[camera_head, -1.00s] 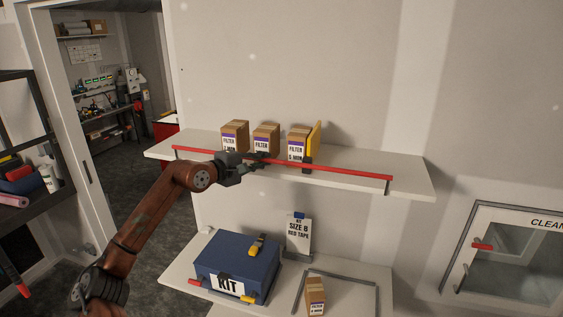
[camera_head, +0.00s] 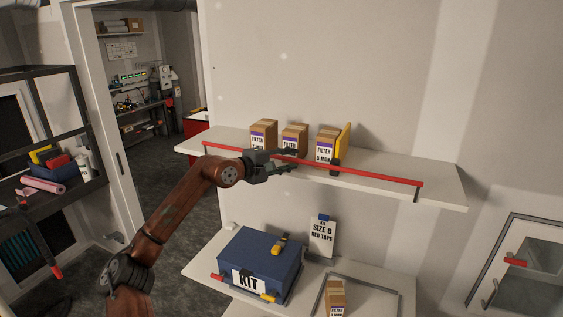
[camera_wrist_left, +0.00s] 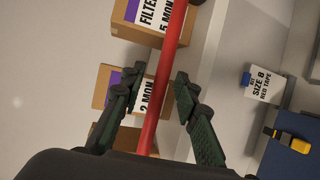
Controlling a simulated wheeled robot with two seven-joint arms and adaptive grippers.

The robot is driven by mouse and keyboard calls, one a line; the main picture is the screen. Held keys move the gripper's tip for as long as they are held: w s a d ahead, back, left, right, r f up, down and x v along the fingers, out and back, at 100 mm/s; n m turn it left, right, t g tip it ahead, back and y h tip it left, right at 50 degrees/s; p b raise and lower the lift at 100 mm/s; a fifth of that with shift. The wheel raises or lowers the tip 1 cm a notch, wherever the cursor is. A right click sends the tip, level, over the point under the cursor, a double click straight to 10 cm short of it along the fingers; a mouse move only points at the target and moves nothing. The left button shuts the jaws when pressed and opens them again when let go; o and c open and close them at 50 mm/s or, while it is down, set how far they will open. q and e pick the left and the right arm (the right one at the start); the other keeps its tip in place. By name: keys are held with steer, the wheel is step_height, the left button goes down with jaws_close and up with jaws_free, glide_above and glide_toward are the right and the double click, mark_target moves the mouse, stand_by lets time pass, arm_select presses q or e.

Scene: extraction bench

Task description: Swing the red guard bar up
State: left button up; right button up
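The red guard bar (camera_head: 370,177) runs low along the front edge of the upper white shelf, in front of the filter boxes. It slants down to the right in the head view. My left gripper (camera_head: 290,160) is at the left half of the bar, its fingers pointing right. In the left wrist view the red bar (camera_wrist_left: 165,85) passes between the two spread fingers (camera_wrist_left: 160,78), with gaps visible on both sides. I cannot tell how deep the bar sits between them. My right gripper is not in view.
Cardboard filter boxes (camera_head: 295,139) stand on the upper shelf (camera_head: 440,190) behind the bar, beside a yellow upright panel (camera_head: 343,142). Below, a blue KIT case (camera_head: 262,262) and a small box (camera_head: 335,295) are on the lower shelf. A glass-doored cabinet (camera_head: 530,280) is at right.

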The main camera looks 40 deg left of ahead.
arm_select(q)
steer(key=v, duration=1.1)
steer(key=shift+s, duration=0.4)
steer(key=shift+a+r, duration=0.1)
steer(key=shift+a, duration=0.05)
